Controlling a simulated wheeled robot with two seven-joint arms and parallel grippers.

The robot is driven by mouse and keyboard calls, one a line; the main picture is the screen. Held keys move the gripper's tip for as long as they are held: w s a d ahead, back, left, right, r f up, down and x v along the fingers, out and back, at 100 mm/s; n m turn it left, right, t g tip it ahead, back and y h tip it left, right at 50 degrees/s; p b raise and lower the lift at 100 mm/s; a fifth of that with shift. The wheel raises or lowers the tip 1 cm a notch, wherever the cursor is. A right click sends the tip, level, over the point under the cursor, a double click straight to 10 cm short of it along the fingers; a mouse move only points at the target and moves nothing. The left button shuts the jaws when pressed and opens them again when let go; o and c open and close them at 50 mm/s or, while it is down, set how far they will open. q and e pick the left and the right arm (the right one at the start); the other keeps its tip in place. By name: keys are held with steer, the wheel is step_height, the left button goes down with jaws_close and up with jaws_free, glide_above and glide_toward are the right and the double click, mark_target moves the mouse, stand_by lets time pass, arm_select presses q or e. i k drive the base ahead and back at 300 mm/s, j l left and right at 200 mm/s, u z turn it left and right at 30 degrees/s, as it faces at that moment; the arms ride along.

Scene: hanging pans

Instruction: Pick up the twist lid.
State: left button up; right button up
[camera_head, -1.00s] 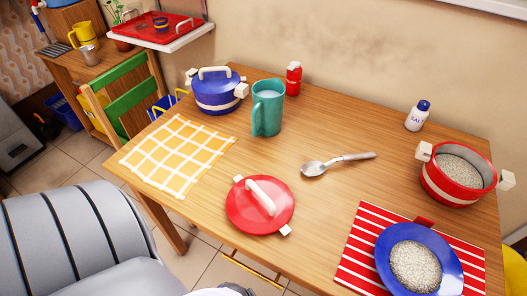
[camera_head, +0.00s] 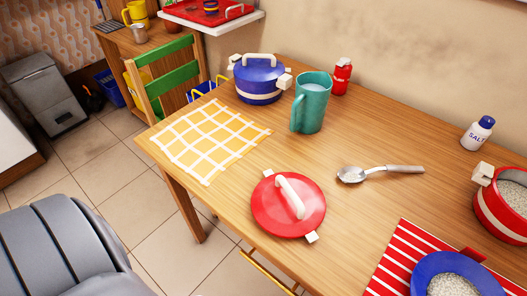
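A red round lid (camera_head: 276,212) with a white bar handle across its top and small white tabs at its rim lies flat near the table's front edge. A second lid, blue with a white handle, sits on the blue pot (camera_head: 258,80) at the back left of the table. I cannot tell which of them is the twist lid. Neither of my grippers shows in the view. A grey part of my own body fills the lower left corner.
The wooden table (camera_head: 350,225) also holds a teal jug (camera_head: 311,103), a red shaker (camera_head: 342,76), a spoon (camera_head: 381,172), a salt shaker (camera_head: 477,134), an open red pot (camera_head: 504,207) and a blue bowl (camera_head: 421,273). A yellow checked cloth (camera_head: 205,140) lies at the left. A green chair (camera_head: 169,76) stands beside the table.

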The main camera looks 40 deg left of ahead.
mark_target(285, 205)
steer(key=i+u, duration=0.1)
steer(key=u, duration=0.85)
steer(key=z, duration=1.7)
steer(key=u, duration=1.7)
steer(key=k+j+u, duration=0.2)
steer(key=j, duration=0.25)
steer(key=i+l, duration=0.15)
steer(key=l, duration=0.2)
steer(key=i+l, duration=0.1)
steer(key=l, duration=0.2)
